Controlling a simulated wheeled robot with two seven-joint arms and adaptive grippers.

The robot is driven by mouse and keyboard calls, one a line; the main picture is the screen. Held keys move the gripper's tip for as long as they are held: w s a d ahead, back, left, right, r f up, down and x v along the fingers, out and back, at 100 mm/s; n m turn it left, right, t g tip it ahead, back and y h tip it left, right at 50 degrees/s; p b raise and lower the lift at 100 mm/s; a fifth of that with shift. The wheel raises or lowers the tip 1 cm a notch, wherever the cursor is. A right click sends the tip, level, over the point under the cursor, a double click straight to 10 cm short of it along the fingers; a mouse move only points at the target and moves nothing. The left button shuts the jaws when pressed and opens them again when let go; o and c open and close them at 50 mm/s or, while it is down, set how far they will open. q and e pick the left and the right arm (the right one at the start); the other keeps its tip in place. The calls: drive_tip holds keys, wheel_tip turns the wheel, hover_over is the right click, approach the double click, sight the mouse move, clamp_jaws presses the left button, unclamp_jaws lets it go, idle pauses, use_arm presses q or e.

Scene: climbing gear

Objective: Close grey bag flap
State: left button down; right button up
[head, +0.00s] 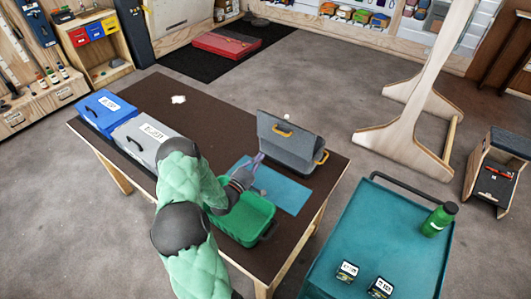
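The grey bag (300,155) stands on the brown table near its far right corner. Its flap (288,122) is raised and the bag is open; a yellow handle shows on the flap and another on the bag's right side. My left gripper (258,160), on an arm in a green quilted sleeve, is just left of the bag's front corner, above a teal mat. My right gripper is not in view.
A blue box (103,110) and a light grey box (145,136) stand at the left. The teal mat (288,193) lies before the bag. A teal cart (390,225) stands right of the table.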

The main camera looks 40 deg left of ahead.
use_arm(q)
drive_tip(key=w+a+r, duration=0.1)
drive_tip(key=w+r, duration=0.1)
drive_tip(key=w, duration=1)
drive_tip(key=shift+w+a+p, duration=0.15)
drive_tip(key=shift+p, duration=0.15)
